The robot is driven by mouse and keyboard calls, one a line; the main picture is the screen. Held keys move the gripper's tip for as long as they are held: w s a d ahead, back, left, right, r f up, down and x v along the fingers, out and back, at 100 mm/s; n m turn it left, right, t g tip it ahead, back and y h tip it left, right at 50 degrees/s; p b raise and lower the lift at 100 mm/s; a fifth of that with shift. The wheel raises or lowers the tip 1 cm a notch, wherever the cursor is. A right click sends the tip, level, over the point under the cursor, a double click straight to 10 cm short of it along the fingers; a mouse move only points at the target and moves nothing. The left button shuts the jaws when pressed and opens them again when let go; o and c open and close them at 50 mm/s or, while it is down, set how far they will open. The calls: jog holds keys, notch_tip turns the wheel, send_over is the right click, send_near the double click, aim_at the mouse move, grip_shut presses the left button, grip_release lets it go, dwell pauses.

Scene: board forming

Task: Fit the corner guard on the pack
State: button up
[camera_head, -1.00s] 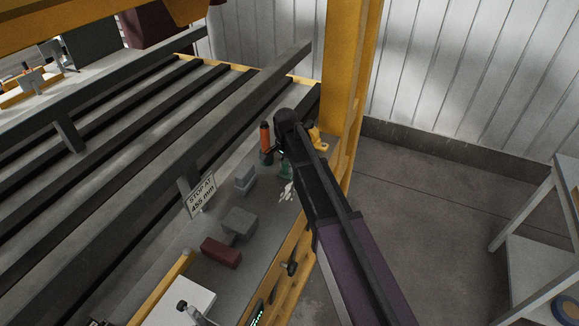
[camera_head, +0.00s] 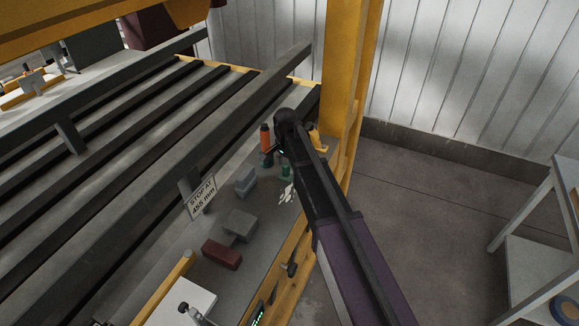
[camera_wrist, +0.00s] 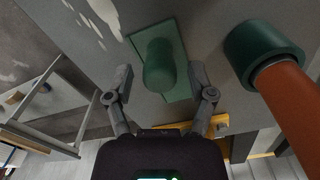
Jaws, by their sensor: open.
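A green piece, perhaps the corner guard, has a flat plate and a rounded upright knob (camera_wrist: 159,65). It sits on the grey bench top and also shows beside my arm in the head view (camera_head: 285,171). My gripper (camera_wrist: 160,76) is open, with one finger on each side of the knob. It holds nothing, and whether a finger touches the knob cannot be told. In the head view my wrist hides much of the gripper. I cannot tell which thing is the pack.
An orange handle (camera_wrist: 295,115) with a dark green end stands close by the right finger. Grey blocks (camera_head: 239,224), a dark red block (camera_head: 221,254) and a sign (camera_head: 201,197) reading "STOP AT 455 mm" are on the bench. A yellow post (camera_head: 345,70) rises behind my arm.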

notch_tip(320, 180, up, 11)
jog(key=p, duration=1)
dwell(0.8)
jog(key=shift+d, duration=0.15)
jog(key=s+d+n, duration=0.3)
jog(key=s+d, duration=0.7)
jog(key=d, duration=0.2)
jog(key=s+d+n, duration=0.4)
jog(key=s+d, duration=0.6)
jog(key=d, duration=0.3)
jog(key=shift+n, duration=0.3)
